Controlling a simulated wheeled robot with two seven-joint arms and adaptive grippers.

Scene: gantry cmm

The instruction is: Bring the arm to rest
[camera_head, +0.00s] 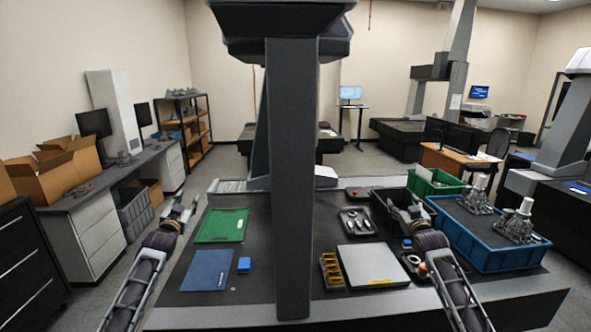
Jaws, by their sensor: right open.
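My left gripper (184,206) is in the head view, out past the left edge of the table, left of the green tray. It looks empty, but its fingers are too small to tell whether they are open. My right gripper (407,210) is open, above the right part of the table, near a dark bin (381,212) and left of the blue crate. I see nothing held in it. Both forearms come up from the bottom of the view.
A grey column (291,180) stands mid-table between my arms. The table holds a green tray (222,226), blue mat (207,271), yellow rack (331,271), grey plate (373,265), tray of metal parts (357,222) and blue crate (483,254) with castings. A workbench (92,195) stands left.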

